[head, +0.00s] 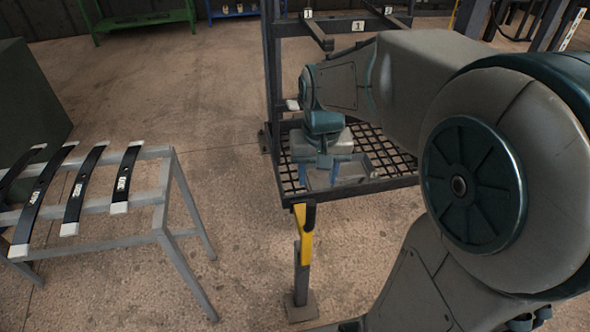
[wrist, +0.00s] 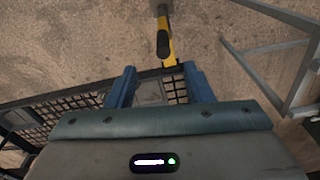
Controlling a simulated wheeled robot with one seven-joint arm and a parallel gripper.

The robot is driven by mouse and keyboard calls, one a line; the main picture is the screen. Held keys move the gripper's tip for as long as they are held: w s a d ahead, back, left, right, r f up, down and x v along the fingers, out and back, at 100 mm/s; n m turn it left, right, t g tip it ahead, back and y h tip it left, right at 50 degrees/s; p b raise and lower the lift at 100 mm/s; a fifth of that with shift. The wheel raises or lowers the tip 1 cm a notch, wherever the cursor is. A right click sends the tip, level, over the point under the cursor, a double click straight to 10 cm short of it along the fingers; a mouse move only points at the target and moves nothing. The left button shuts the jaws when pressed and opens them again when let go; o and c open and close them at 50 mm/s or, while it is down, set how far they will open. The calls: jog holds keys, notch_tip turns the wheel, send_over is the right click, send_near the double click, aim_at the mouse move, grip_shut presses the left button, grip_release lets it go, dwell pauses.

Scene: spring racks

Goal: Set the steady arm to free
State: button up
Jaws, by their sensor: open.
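The steady arm looks to be the yellow piece with a black grip (head: 304,232) on a short grey floor post, in front of the mesh rack. It also shows in the wrist view (wrist: 167,48), ahead of the fingers at the top middle, with its black end visible. My gripper (head: 328,172) is open and empty, its blue fingers pointing down over the mesh. In the wrist view the two fingers (wrist: 160,84) stand wide apart. The steady arm is outside them and not touched. I cannot tell which setting it is in.
A dark rack with a mesh shelf (head: 392,158) and numbered tags stands under and behind my gripper. At left is a grey metal stand (head: 160,190) bearing several dark leaf springs (head: 85,185). A green bench (head: 145,19) is at the back. Floor between stand and post is clear.

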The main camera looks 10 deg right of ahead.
aim_at(311, 211)
jog(key=shift+g, duration=0.4)
jog(key=w+f+b, duration=0.1)
jog(key=w+f, duration=0.2)
jog(key=shift+w+f, duration=0.15)
jog(key=shift+f, duration=0.05)
jog(key=shift+w+f+m, duration=0.1)
jog(key=shift+f+m, duration=0.2)
notch_tip(311, 211, down, 13)
jog(key=shift+f+b, duration=0.1)
jog(key=shift+b, duration=0.75)
grip_shut()
